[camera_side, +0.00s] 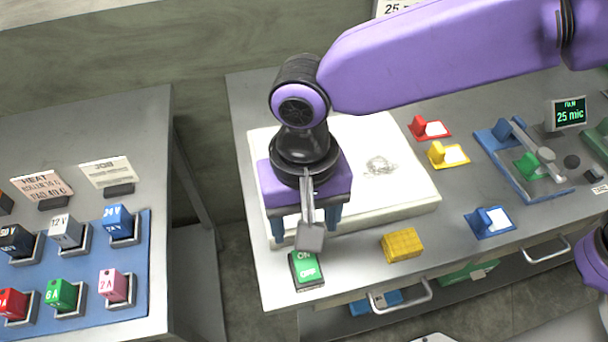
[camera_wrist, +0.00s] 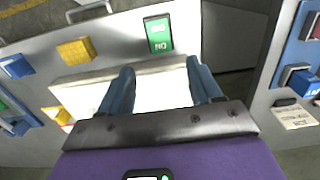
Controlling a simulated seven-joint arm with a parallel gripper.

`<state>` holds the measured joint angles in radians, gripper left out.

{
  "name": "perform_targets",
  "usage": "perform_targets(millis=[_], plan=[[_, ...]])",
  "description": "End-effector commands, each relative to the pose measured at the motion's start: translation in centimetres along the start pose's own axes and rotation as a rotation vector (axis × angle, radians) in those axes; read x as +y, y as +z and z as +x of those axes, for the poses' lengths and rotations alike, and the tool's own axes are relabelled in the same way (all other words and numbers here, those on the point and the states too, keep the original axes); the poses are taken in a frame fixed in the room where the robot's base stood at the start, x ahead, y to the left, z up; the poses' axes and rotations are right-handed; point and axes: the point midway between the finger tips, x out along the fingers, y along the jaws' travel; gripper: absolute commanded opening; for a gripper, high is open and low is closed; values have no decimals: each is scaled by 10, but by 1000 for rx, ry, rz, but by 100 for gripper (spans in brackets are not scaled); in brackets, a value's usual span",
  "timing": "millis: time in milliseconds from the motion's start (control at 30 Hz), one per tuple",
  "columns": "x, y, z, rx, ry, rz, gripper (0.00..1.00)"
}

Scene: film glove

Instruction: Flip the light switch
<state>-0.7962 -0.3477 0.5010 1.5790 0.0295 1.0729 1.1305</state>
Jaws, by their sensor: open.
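The light switch (camera_side: 306,270) is a green rocker marked ON and OFF in a dark frame, near the front left corner of the grey table. It also shows in the wrist view (camera_wrist: 158,34), beyond and between the fingertips. My gripper (camera_side: 306,228) is above the white panel's front left part, just behind the switch. In the wrist view its two blue fingers (camera_wrist: 160,76) are spread apart with nothing between them. The fingers appear apart from the switch. A grey block-ended part of the wrist hides some of the space between fingers and switch in the side view.
A white panel (camera_side: 405,190) lies under my gripper. A yellow block (camera_side: 402,245) sits right of the switch. Red, yellow and blue holders and a blue-based device (camera_side: 520,160) stand further right. A second table (camera_side: 150,180) with labelled blocks is left, across a gap.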

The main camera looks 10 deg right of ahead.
Motion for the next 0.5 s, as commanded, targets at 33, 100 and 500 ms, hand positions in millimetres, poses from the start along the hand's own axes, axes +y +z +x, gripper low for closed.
perform_targets(millis=[33,100,500], plan=[[-1,-1,-12,3,-5,0,64],[-1,0,-27,3,-5,0,64],[0,-1,-80,1,-1,0,64]])
